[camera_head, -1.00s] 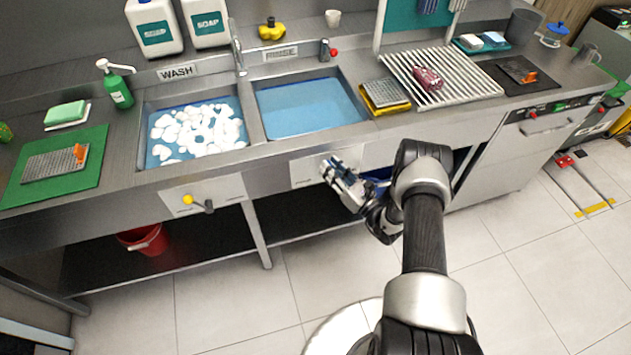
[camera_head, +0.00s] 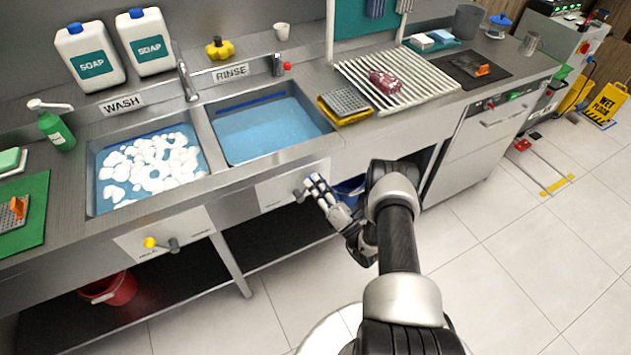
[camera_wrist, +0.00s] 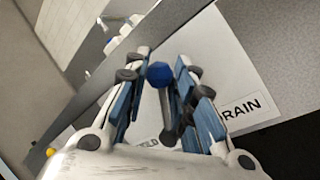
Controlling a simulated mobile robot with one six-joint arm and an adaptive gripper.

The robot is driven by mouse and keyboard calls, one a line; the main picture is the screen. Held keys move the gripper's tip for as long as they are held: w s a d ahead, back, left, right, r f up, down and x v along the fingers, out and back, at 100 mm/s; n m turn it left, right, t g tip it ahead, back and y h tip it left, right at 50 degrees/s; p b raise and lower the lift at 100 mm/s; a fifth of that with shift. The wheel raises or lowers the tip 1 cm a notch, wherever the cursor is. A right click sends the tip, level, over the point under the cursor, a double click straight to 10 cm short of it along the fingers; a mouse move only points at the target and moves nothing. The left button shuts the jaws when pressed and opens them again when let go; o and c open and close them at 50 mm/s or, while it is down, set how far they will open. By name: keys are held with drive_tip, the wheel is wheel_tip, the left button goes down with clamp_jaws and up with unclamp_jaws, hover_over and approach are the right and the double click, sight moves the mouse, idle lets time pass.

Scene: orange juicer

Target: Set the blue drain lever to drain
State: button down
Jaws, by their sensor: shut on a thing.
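The blue drain lever shows in the wrist view as a blue round knob (camera_wrist: 159,74) on a grey stem between my fingers. In the head view the grey base of the lever (camera_head: 299,193) shows just left of my gripper, and the knob is hidden. My gripper (camera_head: 315,182) is shut on the lever at the front of the rinse sink. The white lever plate (camera_head: 272,194) is behind it; in the wrist view it carries a "DRAIN" label (camera_wrist: 243,108) to the right of the knob and a partly hidden label at the lower left.
The rinse sink (camera_head: 268,132) holds blue water. The wash sink (camera_head: 150,165) holds water with white foam, and a yellow lever (camera_head: 151,243) is on its front. A blue bin (camera_head: 350,188) is under the counter behind my arm. Open floor lies to the right.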

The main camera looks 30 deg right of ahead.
drive_tip(key=shift+f, duration=0.1)
idle(0.3)
drive_tip(key=c, duration=1.3)
unclamp_jaws()
drive_tip(key=shift+c, duration=0.2)
